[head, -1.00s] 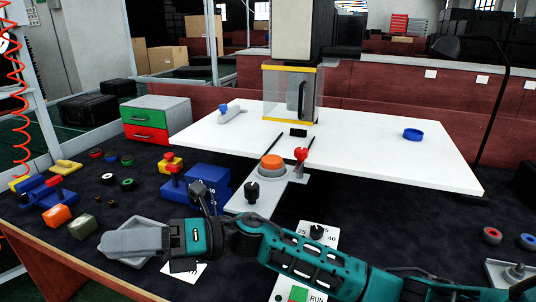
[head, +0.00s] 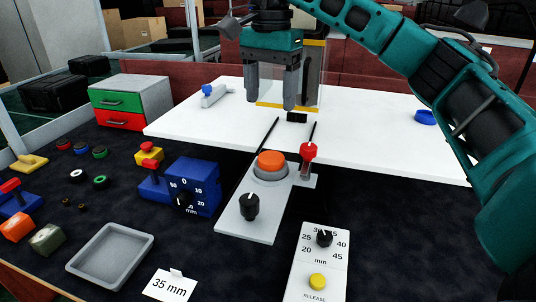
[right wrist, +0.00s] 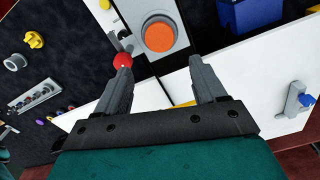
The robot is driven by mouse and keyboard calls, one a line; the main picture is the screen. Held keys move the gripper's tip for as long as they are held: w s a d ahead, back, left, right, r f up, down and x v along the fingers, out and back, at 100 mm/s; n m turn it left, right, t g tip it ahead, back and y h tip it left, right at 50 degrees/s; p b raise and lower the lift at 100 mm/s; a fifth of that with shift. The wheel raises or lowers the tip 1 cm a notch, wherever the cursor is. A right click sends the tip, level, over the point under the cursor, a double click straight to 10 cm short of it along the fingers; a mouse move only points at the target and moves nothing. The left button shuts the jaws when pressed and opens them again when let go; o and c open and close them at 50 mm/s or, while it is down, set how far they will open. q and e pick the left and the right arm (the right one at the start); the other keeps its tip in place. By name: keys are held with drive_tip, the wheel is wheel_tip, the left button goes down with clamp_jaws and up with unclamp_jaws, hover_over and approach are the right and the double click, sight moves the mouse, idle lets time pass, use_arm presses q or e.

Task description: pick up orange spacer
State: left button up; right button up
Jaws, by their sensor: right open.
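The orange block (head: 16,227), which looks like the spacer, lies at the far left of the dark table, cut by the picture edge, beside a dark green block (head: 47,239). Nothing holds it. My right gripper (head: 270,102) is open and empty, high over the front of the white board, far to the right of and behind the block. In the right wrist view its fingers (right wrist: 158,64) are apart with nothing between them. A round orange button (right wrist: 159,36) shows beyond them; it sits on a grey panel in the head view (head: 272,163). My left gripper is not in view.
An empty grey tray (head: 112,257) lies near the block, next to a 35 mm card (head: 170,286). A blue dial box (head: 193,184), red lever (head: 308,152) and white dial panel (head: 320,262) stand nearby. The white board (head: 400,150) is mostly bare.

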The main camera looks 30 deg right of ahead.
drive_tip(key=b, duration=0.1)
hover_over(271, 157)
wheel_tip(271, 157, down, 7)
drive_tip(key=shift+s+r, duration=0.1)
drive_tip(key=shift+r, duration=0.05)
drive_tip(key=shift+f+b, duration=0.3)
drive_tip(key=shift+f, duration=2.7)
drive_tip(key=shift+c, duration=0.4)
drive_tip(key=c, duration=0.7)
